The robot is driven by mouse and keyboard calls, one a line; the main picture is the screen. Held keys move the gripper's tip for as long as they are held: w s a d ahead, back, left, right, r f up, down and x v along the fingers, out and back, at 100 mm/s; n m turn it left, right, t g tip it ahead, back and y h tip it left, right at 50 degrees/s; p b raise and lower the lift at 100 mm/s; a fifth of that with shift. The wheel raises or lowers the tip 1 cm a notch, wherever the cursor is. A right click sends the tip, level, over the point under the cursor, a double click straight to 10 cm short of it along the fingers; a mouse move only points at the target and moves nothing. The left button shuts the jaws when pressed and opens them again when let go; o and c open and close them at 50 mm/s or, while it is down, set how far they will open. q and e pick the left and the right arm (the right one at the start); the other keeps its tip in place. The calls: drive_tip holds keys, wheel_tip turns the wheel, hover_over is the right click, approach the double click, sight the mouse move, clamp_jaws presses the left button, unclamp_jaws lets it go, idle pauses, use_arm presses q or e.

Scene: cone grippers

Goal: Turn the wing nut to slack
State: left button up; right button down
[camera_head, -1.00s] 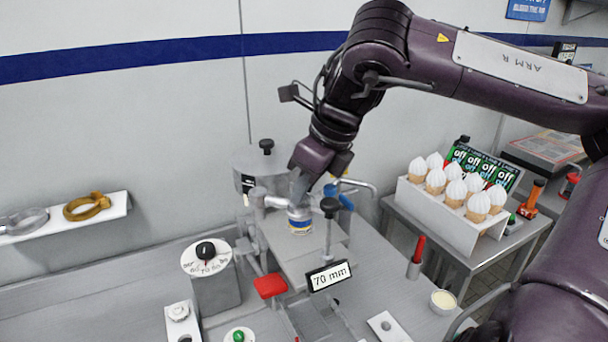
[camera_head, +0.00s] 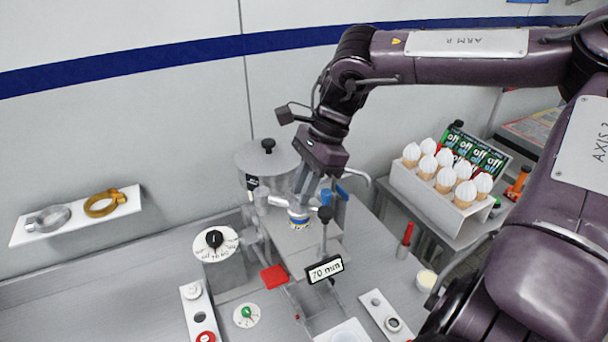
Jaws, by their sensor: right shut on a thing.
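My right gripper (camera_head: 306,196) reaches down from above onto the metal pipe fitting (camera_head: 277,201) of the filling machine. It is shut on a small part there, most likely the wing nut, which its fingers hide. My left gripper is not in view.
A lidded steel hopper (camera_head: 262,160) stands behind the gripper. A black-knobbed post (camera_head: 325,214) and a 70 mm sign (camera_head: 325,269) stand close in front. A wall shelf (camera_head: 75,218) holds two ring clamps. A white rack (camera_head: 440,199) of cones stands at right.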

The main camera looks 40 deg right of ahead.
drive_tip(key=shift+w+r+n+g+p, duration=0.1)
drive_tip(key=shift+n+g+p, duration=0.4)
drive_tip(key=shift+n, duration=0.7)
drive_tip(key=shift+w+n+g+p, duration=0.1)
drive_tip(key=shift+n+g+p, duration=0.25)
drive_tip(key=shift+n, duration=0.65)
drive_tip(key=c, duration=1.4)
unclamp_jaws()
drive_tip(key=shift+o, duration=0.2)
drive_tip(key=b+v, duration=0.2)
drive_tip(key=v, duration=0.5)
drive_tip(key=shift+d+r, duration=0.25)
drive_tip(key=shift+r, duration=0.05)
